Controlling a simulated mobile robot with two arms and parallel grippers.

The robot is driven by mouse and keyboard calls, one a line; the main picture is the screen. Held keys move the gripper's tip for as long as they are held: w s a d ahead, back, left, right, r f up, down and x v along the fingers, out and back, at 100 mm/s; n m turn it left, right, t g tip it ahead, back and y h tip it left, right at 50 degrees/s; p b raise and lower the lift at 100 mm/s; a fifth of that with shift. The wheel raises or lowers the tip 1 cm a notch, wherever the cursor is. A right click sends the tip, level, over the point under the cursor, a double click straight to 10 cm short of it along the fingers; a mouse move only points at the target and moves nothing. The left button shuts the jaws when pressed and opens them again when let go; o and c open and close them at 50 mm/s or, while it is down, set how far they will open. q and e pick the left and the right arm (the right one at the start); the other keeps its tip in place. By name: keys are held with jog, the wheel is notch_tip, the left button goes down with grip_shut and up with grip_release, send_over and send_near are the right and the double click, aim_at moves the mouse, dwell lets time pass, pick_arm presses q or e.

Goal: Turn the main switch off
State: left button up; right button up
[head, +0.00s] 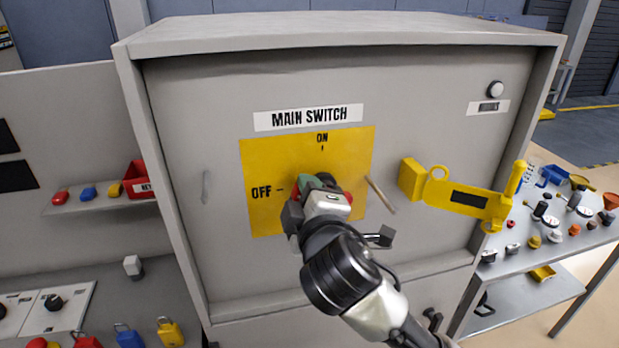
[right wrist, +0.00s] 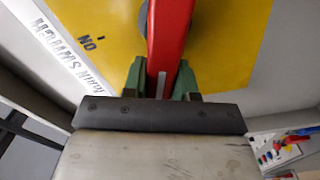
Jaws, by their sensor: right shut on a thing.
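The main switch is a red handle (right wrist: 170,45) on a yellow plate (head: 265,160), below a "MAIN SWITCH" label (head: 308,117). The plate is marked ON at the top and OFF at the left. My right gripper (head: 318,186) covers most of the handle in the head view. In the right wrist view its green fingers (right wrist: 162,82) are shut on the handle, one on each side. I cannot tell exactly which mark the handle points to. My left gripper is not in view.
A yellow hasp bar (head: 460,198) sticks out from the cabinet (head: 220,75) right of the plate. A bench (head: 560,245) with many small parts stands at the right. A red bin (head: 140,180) and several padlocks (head: 170,330) are at the left.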

jog(key=shift+a+f+n+p, duration=0.1)
jog(key=shift+f+n+p, duration=0.35)
jog(key=shift+n, duration=0.6)
jog(key=shift+f+n+p, duration=0.3)
jog(key=shift+n+p, duration=0.2)
jog(key=shift+n, duration=0.55)
jog(key=shift+f, duration=0.1)
jog(key=o, duration=0.9)
jog(key=shift+s, duration=0.1)
jog(key=shift+s, duration=0.35)
jog(key=shift+b+v, duration=1.85)
jog(key=shift+v, duration=3.15)
